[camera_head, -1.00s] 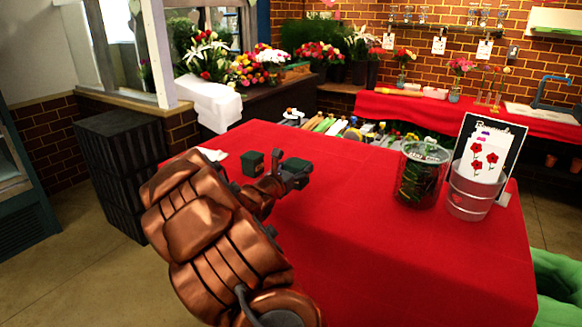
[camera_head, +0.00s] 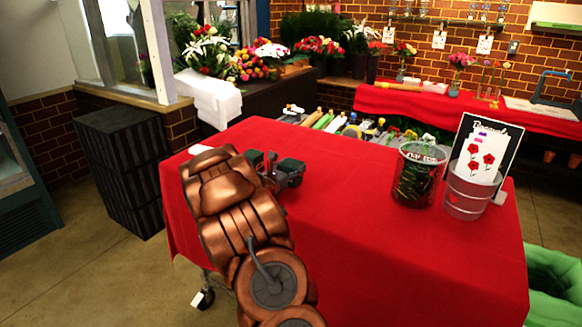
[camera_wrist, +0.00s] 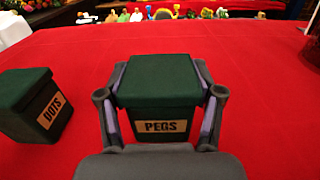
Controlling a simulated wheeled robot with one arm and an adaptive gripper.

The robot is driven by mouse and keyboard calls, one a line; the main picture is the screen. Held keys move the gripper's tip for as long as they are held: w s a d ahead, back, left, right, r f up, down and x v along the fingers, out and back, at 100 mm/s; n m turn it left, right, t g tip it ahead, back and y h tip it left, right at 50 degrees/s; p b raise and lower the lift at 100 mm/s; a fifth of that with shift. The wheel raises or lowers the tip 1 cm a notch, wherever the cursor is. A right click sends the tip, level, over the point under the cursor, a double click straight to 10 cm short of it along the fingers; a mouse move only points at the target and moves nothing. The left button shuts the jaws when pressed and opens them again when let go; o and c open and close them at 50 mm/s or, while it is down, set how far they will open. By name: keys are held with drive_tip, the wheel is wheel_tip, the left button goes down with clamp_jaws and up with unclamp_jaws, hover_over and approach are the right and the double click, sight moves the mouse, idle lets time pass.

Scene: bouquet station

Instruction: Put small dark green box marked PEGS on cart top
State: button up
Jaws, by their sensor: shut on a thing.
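A small dark green box marked PEGS (camera_wrist: 160,85) sits between the two fingers of my gripper (camera_wrist: 160,112) in the wrist view, label facing me. The fingers are shut on its left and right sides. In the head view the PEGS box (camera_head: 291,165) is at the far end of my gripper (camera_head: 282,176), over the red-covered table (camera_head: 350,240). I cannot tell whether it touches the cloth. A similar green box marked DOTS (camera_wrist: 38,105) stands left of it, apart from my fingers. No separate cart top is clearly visible; a caster shows below the cloth's left edge.
A glass container with dark green contents (camera_head: 418,175) and a metal bucket with cards (camera_head: 470,190) stand on the table's right side. Black stacked crates (camera_head: 125,170) stand on the floor at left. The table's middle is clear.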

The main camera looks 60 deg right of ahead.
drive_tip(key=shift+f, duration=0.25)
drive_tip(key=shift+f, duration=0.15)
drive_tip(key=o, duration=1.2)
drive_tip(key=shift+a, duration=0.15)
drive_tip(key=a+b, duration=0.1)
drive_tip(key=a, duration=0.3)
drive_tip(key=a+b, duration=0.1)
drive_tip(key=a, duration=0.6)
drive_tip(key=shift+s+a+b, duration=0.25)
drive_tip(key=shift+a+b, duration=0.15)
